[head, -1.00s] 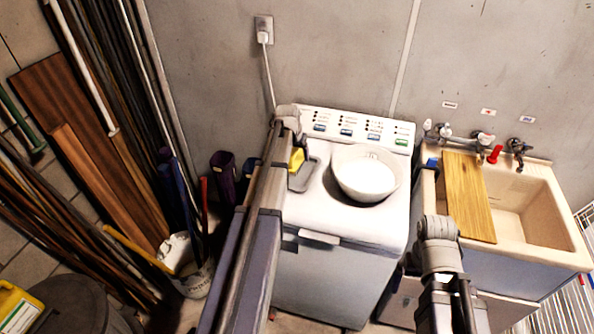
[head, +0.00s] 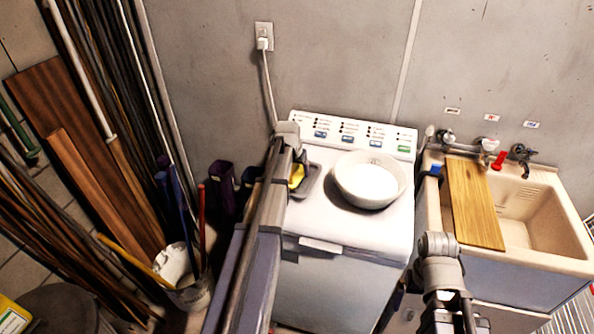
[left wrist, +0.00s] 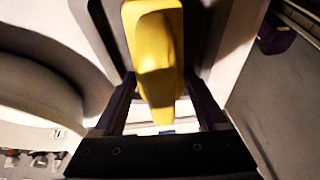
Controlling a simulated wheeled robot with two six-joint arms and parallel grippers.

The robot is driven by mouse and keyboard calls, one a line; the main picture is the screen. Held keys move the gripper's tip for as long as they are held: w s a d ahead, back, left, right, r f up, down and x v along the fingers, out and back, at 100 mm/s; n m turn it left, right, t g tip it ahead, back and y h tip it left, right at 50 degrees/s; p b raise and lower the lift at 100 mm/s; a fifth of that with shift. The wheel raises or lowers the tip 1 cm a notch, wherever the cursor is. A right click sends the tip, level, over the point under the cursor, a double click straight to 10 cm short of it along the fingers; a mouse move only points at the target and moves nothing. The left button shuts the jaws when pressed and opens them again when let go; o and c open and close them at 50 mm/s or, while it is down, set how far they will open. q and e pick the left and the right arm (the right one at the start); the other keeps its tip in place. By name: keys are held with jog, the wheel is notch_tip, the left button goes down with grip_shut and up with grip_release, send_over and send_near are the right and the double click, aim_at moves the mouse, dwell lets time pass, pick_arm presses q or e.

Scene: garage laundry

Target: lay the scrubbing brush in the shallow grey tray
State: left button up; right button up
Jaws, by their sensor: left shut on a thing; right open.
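The yellow scrubbing brush (head: 297,175) is held over the left part of the white washing machine's top. My left gripper (head: 299,165) is shut on it. In the left wrist view the yellow brush (left wrist: 155,55) sits between the two dark fingers. The shallow grey tray (head: 313,182) lies on the machine top, below and beside the brush, partly hidden by my arm and gripper. A dark grey part of the tray (left wrist: 103,28) shows behind the brush in the wrist view. I cannot tell whether brush and tray touch. My right gripper (head: 455,318) is low at the bottom edge, open, away from both.
A white bowl (head: 368,182) stands on the washing machine (head: 330,270) just right of the tray. A sink (head: 545,220) with a wooden board (head: 474,205) across it is at the right. A bucket (head: 190,292) and leaning poles are at the left.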

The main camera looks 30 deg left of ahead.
pick_arm(q)
jog(key=o, duration=1.2)
jog(key=shift+f, duration=0.1)
jog(key=shift+o, duration=0.2)
jog(key=p+v, duration=1.1)
jog(key=v, duration=0.1)
jog(key=shift+r+p, duration=0.2)
jog(key=shift+p, duration=0.15)
jog(key=shift+f, duration=0.1)
